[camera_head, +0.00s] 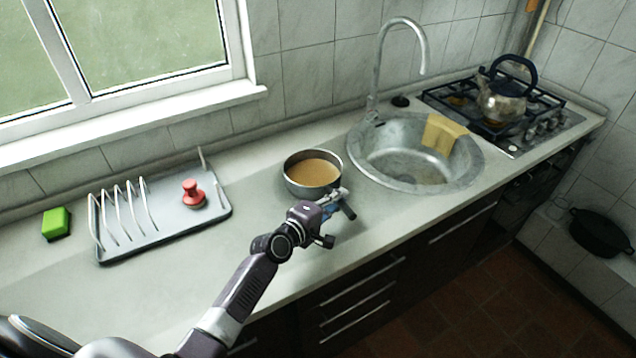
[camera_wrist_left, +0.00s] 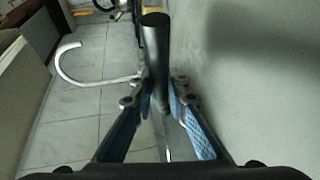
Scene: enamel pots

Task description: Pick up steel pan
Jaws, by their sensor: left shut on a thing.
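The steel pan (camera_head: 299,187) is round, with a shiny wall and a tan-brown inside. It is upright at the counter, left of the sink; I cannot tell whether its base touches the counter. My left gripper (camera_head: 338,203) is at the pan's near right side, shut on its dark handle. In the left wrist view the black handle (camera_wrist_left: 155,50) stands between the blue finger pads of the gripper (camera_wrist_left: 160,105). The pan's bowl is not clearly visible there. My right gripper is in neither view.
A round steel sink (camera_head: 460,181) with a yellow cloth (camera_head: 442,134) and tall faucet (camera_head: 425,55) is to the right. A kettle (camera_head: 502,104) stands on the stove. A grey dish rack (camera_head: 160,238) with a red-handled item (camera_head: 193,191) and a green sponge (camera_head: 56,222) are left.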

